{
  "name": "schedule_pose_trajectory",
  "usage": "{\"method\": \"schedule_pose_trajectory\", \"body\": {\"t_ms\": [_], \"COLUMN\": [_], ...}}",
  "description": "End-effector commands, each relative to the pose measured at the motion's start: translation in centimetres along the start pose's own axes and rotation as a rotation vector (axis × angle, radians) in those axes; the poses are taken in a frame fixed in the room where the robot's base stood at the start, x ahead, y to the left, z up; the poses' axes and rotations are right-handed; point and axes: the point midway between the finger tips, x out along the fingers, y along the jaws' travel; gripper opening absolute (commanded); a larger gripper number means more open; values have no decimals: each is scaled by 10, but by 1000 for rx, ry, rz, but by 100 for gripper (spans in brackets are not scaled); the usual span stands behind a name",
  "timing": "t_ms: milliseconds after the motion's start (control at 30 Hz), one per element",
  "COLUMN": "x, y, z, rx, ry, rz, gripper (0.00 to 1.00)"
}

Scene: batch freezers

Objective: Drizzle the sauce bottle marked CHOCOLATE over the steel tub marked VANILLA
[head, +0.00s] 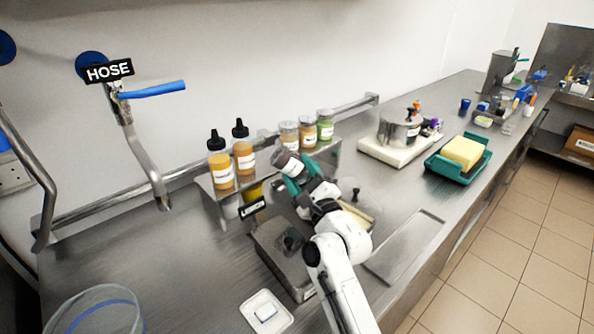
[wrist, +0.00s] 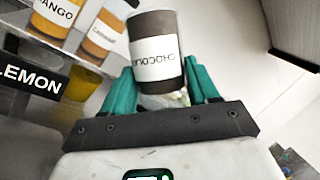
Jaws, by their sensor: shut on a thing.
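A dark brown bottle (wrist: 155,80) has a white label reading CHOCOLATE, partly readable, in the wrist view. It also shows in the head view (head: 284,160), tilted, beside the bottle shelf; its nozzle is not visible. My gripper (wrist: 160,92) has teal fingers shut on it from both sides; in the head view my gripper (head: 297,178) is above the counter, in front of the shelf. A steel tub with a dark knobbed lid (head: 272,252) sits below. Another lidded part with a black knob (head: 352,200) is behind my arm. I cannot read VANILLA on any tub.
A steel shelf (head: 212,190) holds two orange bottles (head: 221,172) and several jars (head: 308,134). A LEMON sign (head: 252,208) hangs on its front. A pot on a scale (head: 395,150) and a green tray (head: 440,172) stand right.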

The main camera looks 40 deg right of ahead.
Motion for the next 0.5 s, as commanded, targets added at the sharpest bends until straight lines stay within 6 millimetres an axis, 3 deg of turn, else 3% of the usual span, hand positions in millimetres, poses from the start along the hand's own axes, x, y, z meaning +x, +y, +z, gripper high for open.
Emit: {"method": "schedule_pose_trajectory", "body": {"t_ms": [500], "x": [-15], "y": [-8], "z": [-1], "rx": [-1], "ry": [0], "rz": [-2], "gripper": [17]}}
